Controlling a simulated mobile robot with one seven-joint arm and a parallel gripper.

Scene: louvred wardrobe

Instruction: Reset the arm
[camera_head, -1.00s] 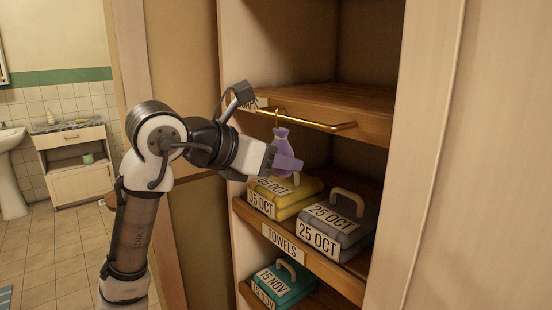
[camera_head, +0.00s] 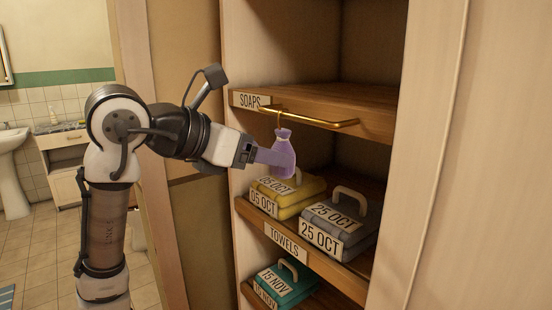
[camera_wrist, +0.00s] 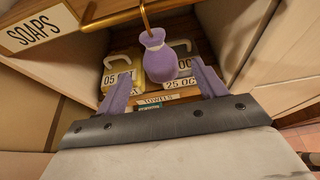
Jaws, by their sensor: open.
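My gripper (camera_wrist: 163,92) is open, its two purple fingers spread apart in the wrist view. It also shows in the head view (camera_head: 264,156), in front of the wardrobe shelves. A purple sachet (camera_head: 283,155) hangs by a hook from the brass rail (camera_head: 315,119) under the soaps shelf. In the wrist view the sachet (camera_wrist: 160,62) hangs ahead of and between the fingers, with no finger seen closed on it. In the head view a finger overlaps the sachet's left side; I cannot tell there whether they touch.
Below hang space, the towels shelf (camera_head: 286,243) holds a yellow towel stack (camera_head: 285,189) and a grey one (camera_head: 338,226). A teal stack (camera_head: 285,283) lies lower. A wardrobe side panel (camera_head: 480,160) stands at right. Open floor (camera_head: 38,255) lies at left.

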